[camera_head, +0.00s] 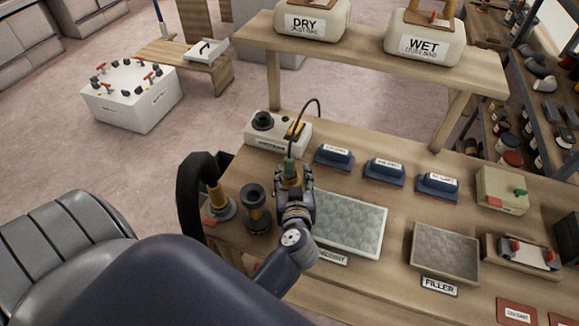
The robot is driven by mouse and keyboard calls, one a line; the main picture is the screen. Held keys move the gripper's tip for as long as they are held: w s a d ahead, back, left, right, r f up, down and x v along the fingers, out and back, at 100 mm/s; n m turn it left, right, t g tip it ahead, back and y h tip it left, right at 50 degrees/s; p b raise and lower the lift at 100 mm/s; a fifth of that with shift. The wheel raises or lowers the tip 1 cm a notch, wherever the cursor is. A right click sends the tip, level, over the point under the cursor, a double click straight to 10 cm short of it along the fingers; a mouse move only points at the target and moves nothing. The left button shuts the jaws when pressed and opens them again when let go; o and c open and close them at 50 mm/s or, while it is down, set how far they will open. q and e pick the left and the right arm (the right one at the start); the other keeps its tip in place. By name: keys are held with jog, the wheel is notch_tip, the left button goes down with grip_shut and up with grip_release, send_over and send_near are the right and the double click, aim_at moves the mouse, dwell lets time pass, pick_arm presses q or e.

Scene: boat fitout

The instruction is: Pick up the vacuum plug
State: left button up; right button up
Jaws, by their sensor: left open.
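What looks like the vacuum plug is a greenish upright piece (289,167) with a thin dark cable arching up from its top toward the pale socket box (278,133) on the workbench. My left gripper (293,187) is at this plug, with its fingers around or just beside its lower part. The gripper is open. The fingers hide the plug's lower end, and I cannot tell whether they touch it. My right gripper is not in view.
A black hose (188,197), a brass-coloured fitting (219,206) and a dark flanged cylinder (257,211) stand close left of the gripper. A textured tray (350,224) lies close right. Several blue blocks (383,172) sit behind it, below a raised shelf (370,56).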

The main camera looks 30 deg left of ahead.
aim_at(289, 166)
pick_arm(q)
jog(key=shift+x, duration=1)
jog(key=x, duration=0.4)
jog(key=shift+s+a+p, duration=0.1)
jog(key=shift+a+p, duration=0.2)
jog(key=shift+a, duration=0.25)
grip_shut()
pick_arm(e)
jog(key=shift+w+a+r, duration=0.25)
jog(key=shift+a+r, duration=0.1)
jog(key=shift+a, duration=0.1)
